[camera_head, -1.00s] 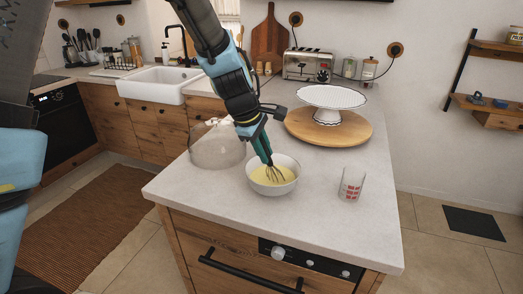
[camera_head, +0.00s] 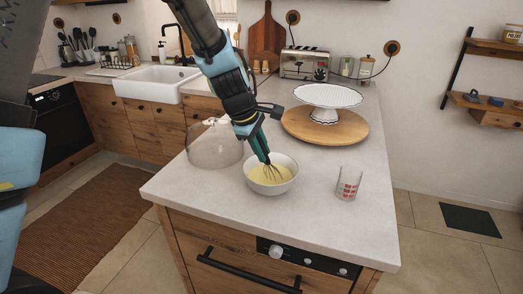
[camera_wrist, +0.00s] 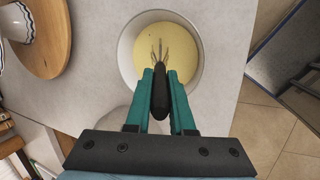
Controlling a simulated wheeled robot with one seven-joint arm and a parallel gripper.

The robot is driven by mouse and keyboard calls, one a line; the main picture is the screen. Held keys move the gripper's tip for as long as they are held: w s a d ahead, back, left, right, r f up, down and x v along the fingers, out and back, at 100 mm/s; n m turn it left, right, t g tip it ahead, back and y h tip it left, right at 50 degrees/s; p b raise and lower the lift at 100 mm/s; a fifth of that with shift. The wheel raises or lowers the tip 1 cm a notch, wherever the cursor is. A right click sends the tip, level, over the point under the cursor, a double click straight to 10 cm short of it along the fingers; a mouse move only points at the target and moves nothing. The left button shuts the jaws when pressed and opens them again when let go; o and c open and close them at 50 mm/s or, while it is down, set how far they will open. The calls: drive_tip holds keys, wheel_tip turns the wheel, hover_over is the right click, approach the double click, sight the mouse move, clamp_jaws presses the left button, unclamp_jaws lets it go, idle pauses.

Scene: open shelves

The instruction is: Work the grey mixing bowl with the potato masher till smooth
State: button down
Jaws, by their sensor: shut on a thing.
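A light grey-white bowl (camera_head: 290,183) stands on the counter near its front edge, with a pale yellow mixture (camera_head: 265,179) inside. My gripper (camera_head: 262,147) is above the bowl, tilted down into it, and is shut on the dark handle of a wire utensil (camera_head: 271,171). The utensil looks like a whisk, not a potato masher. In the wrist view the handle (camera_wrist: 160,92) lies between the green fingers, and its wires (camera_wrist: 159,48) reach into the yellow mixture (camera_wrist: 180,60). The wire ends are partly hidden in it. The bowl rim (camera_wrist: 126,45) surrounds them.
A measuring cup (camera_head: 348,184) with red marks stands right of the bowl. A clear glass dome (camera_head: 214,148) is to the left. A white cake stand (camera_head: 328,98) on a round wooden board (camera_head: 350,133) is behind. The counter's front right (camera_head: 330,225) is clear.

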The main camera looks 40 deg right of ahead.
drive_tip(key=shift+w, duration=0.55)
drive_tip(key=shift+s+a, duration=0.65)
drive_tip(key=shift+a, duration=0.15)
drive_tip(key=shift+d, duration=0.1)
drive_tip(key=shift+s+d+p, duration=0.15)
drive_tip(key=shift+d+p, duration=0.2)
drive_tip(key=shift+d, duration=0.25)
